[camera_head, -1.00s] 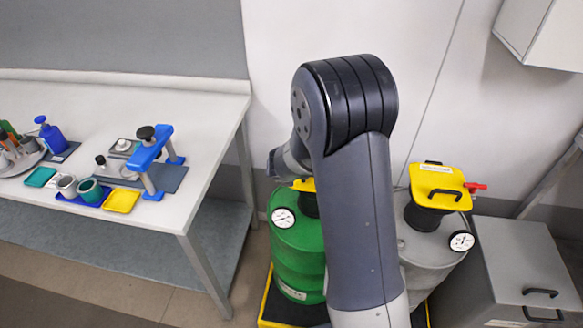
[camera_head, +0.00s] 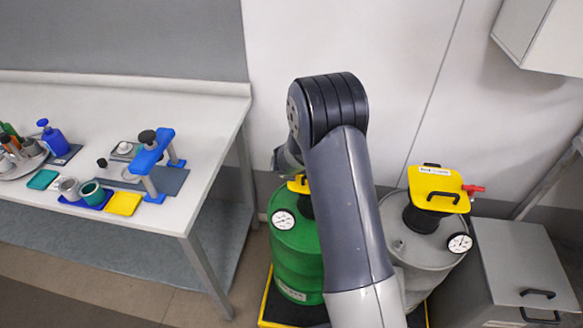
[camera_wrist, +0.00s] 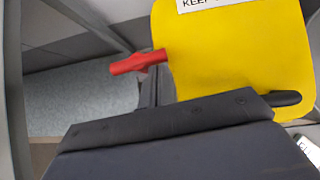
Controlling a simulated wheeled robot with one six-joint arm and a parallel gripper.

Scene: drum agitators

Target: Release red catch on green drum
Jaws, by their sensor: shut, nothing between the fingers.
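The green drum (camera_head: 297,250) stands at the lower middle in the head view, partly behind my arm. Only a corner of its yellow lid (camera_head: 299,185) shows there, and its catch is hidden. In the wrist view a yellow lid (camera_wrist: 235,65) with a black handle (camera_wrist: 286,98) fills the upper right; it appears to be the green drum's. A red catch (camera_wrist: 138,62) sticks out from its left edge. My gripper (camera_wrist: 168,122) is shut and empty, a dark block across the lower wrist view, below the catch in the picture. Whether it touches the lid cannot be told.
A grey drum (camera_head: 425,258) with its own yellow lid (camera_head: 437,185) and red catch (camera_head: 474,189) stands to the right. A grey cabinet (camera_head: 520,255) is beyond it. A white bench (camera_head: 215,135) with tools stands left. A wall box (camera_head: 545,35) hangs upper right.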

